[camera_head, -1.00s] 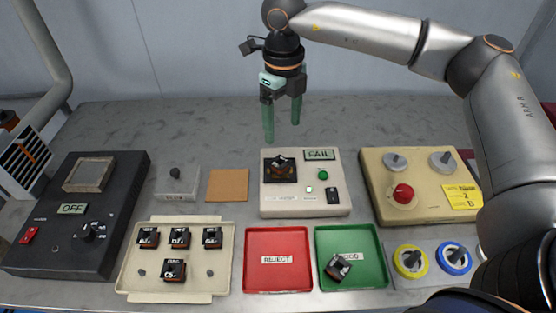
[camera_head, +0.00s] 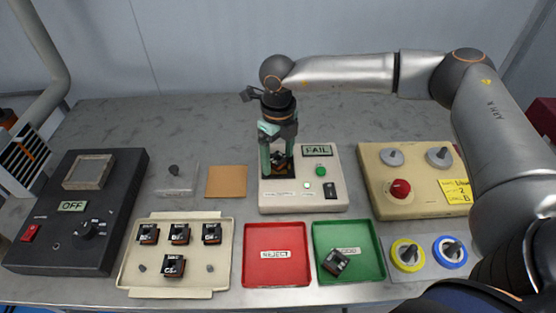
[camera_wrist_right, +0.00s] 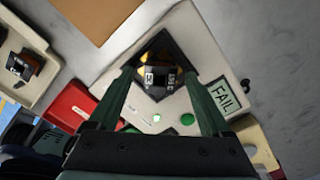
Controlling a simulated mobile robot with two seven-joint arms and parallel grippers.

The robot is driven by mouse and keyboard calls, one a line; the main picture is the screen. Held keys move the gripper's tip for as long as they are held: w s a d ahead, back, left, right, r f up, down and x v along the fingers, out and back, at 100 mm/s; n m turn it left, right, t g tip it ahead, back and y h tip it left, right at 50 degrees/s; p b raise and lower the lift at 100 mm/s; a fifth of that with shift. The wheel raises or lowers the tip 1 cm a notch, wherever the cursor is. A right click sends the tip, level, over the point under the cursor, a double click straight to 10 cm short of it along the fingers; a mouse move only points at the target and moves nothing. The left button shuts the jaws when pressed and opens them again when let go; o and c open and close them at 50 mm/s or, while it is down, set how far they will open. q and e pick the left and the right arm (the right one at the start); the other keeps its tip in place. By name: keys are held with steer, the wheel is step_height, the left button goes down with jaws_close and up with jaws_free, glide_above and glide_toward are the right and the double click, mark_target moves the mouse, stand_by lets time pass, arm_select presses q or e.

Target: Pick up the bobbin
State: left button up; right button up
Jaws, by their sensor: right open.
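A small black and copper bobbin (camera_head: 279,161) sits in the dark square socket of the cream tester (camera_head: 334,199), whose display (camera_head: 317,150) reads FAIL. My right gripper (camera_head: 278,172) is open, pointing down over the socket, with green fingers on either side of the bobbin. In the right wrist view the bobbin (camera_wrist_right: 158,77) shows between and beyond the spread fingertips (camera_wrist_right: 156,82). I cannot tell whether either finger touches it. More bobbins stand in the cream tray (camera_head: 222,270), and one lies tilted in the green tray (camera_head: 372,262). My left gripper is not in view.
A red REJECT tray (camera_head: 275,275) lies in front of the tester. A black box (camera_head: 70,250) marked OFF stands at left, and a cream box with knobs (camera_head: 400,208) at right. Yellow (camera_head: 407,256) and blue (camera_head: 450,252) spools lie at front right. The table behind is clear.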

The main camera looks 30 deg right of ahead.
steer(key=shift+c, duration=0.2)
jaws_close()
stand_by(0.3)
steer(key=shift+r, duration=0.15)
steer(key=shift+r, duration=0.65)
steer(key=s+a+r, duration=0.3)
steer(key=s+r, duration=0.2)
steer(key=s, duration=0.1)
steer(key=s+a+r+b, duration=0.1)
steer(key=s+a+r, duration=0.2)
steer(key=s+r, duration=0.3)
steer(key=shift+s+a+r+b, duration=0.25)
steer(key=shift+b, duration=0.05)
